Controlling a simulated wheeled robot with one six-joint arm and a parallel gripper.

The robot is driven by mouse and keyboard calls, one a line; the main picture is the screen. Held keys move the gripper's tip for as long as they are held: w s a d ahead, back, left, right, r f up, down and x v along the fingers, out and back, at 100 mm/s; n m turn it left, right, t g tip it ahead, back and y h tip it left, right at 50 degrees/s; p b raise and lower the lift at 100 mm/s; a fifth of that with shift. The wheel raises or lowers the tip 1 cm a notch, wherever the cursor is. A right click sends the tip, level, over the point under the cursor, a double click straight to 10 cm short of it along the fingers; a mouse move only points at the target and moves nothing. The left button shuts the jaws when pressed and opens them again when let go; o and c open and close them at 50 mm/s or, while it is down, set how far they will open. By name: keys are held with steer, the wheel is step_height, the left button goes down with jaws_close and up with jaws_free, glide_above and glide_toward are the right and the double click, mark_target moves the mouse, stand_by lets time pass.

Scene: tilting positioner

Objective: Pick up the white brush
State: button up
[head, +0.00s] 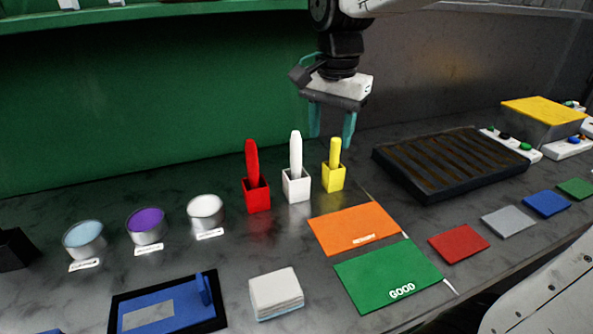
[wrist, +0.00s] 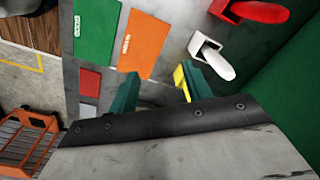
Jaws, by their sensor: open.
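The white brush (head: 296,152) stands upright in a white square holder (head: 296,187), between a red brush and a yellow brush. In the wrist view the white brush (wrist: 213,62) shows to the right of my fingertips, its handle end toward the camera. My gripper (head: 332,128) is open and empty, with its two teal fingers pointing down. In the head view it hangs above and to the right of the white brush, close above the yellow brush. In the wrist view my gripper (wrist: 160,82) has a finger overlapping the yellow holder (wrist: 180,76).
The red brush (head: 252,160) in its red holder and the yellow brush (head: 335,152) flank the white one closely. Orange (head: 352,228) and green (head: 388,275) mats lie in front. A dark slatted tray (head: 450,165) is at right, several cups at left. A green wall (head: 150,100) stands behind.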

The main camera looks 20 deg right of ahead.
mark_target(296, 147)
steer(key=w+f+m, duration=0.1)
steer(key=w+m, duration=0.1)
steer(key=w, duration=0.2)
steer(key=w+a+f+m, duration=0.1)
steer(key=w+m, duration=0.1)
steer(key=w, duration=0.3)
steer(key=w+f+m, duration=0.1)
steer(key=w+m, duration=0.2)
steer(key=w, duration=0.1)
steer(key=shift+w+a+f+g, duration=0.25)
steer(key=shift+a+g, duration=0.05)
steer(key=shift+a, duration=0.05)
steer(key=shift+w+f, duration=0.1)
steer(key=shift+f, duration=0.2)
step_height(296, 147, down, 7)
steer(key=shift+w+f, duration=0.1)
steer(key=c, duration=1.1)
